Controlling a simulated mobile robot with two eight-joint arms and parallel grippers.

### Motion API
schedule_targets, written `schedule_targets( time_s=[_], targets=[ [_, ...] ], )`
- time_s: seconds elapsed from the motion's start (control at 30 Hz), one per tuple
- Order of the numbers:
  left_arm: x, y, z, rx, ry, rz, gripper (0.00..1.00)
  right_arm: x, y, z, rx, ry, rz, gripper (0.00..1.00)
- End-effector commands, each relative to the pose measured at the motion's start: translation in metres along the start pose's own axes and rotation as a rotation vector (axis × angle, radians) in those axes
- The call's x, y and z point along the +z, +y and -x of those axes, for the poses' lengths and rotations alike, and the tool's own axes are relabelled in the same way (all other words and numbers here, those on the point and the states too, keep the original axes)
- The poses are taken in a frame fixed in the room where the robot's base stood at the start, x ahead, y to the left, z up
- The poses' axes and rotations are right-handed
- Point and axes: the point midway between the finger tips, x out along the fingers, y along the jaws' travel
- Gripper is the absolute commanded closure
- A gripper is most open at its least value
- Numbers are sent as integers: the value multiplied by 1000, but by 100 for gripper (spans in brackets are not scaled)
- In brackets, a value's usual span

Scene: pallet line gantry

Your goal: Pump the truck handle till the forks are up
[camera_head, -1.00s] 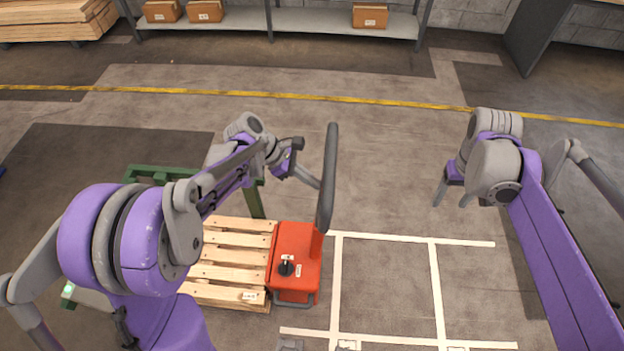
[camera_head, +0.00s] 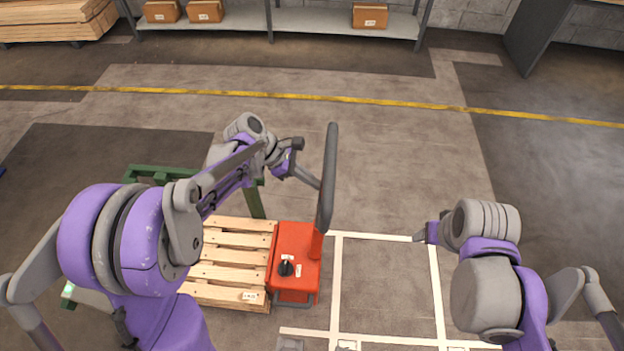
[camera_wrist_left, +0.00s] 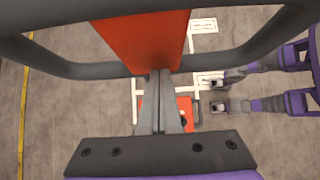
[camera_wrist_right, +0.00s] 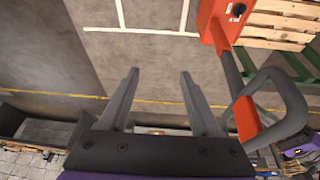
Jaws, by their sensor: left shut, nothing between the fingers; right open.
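The pallet truck has a red body (camera_head: 290,248) with a black knob, beside the wooden pallet. Its dark handle (camera_head: 329,180) stands up from the body, nearly upright; its grey loop (camera_wrist_left: 85,68) and orange stem (camera_wrist_left: 145,38) fill the top of the left wrist view. My left gripper (camera_head: 317,184) is shut and empty, its fingertips (camera_wrist_left: 160,75) at the loop's lower bar; I cannot tell whether they touch. My right gripper (camera_head: 418,238) is right of the handle, apart from it. It is open and empty in the right wrist view (camera_wrist_right: 160,75). The forks are hidden.
The wooden pallet (camera_head: 232,253) lies left of the truck, by a green frame (camera_head: 254,200). White floor lines (camera_head: 436,280) mark bays to the right. A yellow line (camera_head: 400,104) crosses the floor before a shelf (camera_head: 320,24) with cartons. The floor between is clear.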

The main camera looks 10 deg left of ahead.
Motion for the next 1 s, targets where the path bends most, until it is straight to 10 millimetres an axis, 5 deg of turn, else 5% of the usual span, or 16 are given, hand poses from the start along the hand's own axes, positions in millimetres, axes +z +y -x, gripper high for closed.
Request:
schedule_targets(
  time_s=[0.2, 0.57, 0.77, 1.0],
  targets=[
    [0, 0, 0, -1, -1, 0, 100, 45, -14, -19, -18, 112, -24, 36],
    [14, -1, -12, -3, 28, -4, 100, 60, -18, -28, -27, 155, -36, 36],
    [49, -2, -47, -6, 112, -10, 100, 63, -18, -31, -27, 151, -35, 36],
    [103, -3, -118, -7, 270, -11, 100, 72, -19, -44, -27, 141, -35, 36]
  ],
)
